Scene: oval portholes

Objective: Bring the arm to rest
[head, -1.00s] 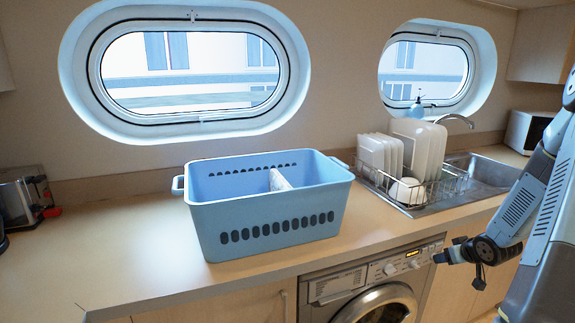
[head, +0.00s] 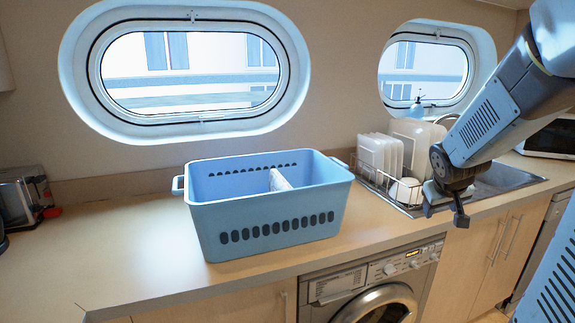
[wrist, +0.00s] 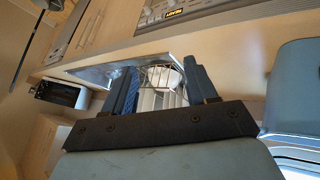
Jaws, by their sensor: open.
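My gripper (head: 443,205) is at the right of the head view, in front of the dish rack and sink, by the counter's front edge. In the wrist view my gripper (wrist: 165,90) shows two dark fingers standing apart with nothing held between them. The dish rack (wrist: 163,76) shows beyond the gap between the fingers. My arm comes in from the upper right of the head view and hides part of the sink.
A blue basket (head: 270,207) with a pale item inside stands on the counter (head: 120,245). A wire rack with white dishes (head: 380,153) stands by the sink (head: 500,178). A washing machine (head: 375,290) is below. A toaster (head: 22,195) is far left.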

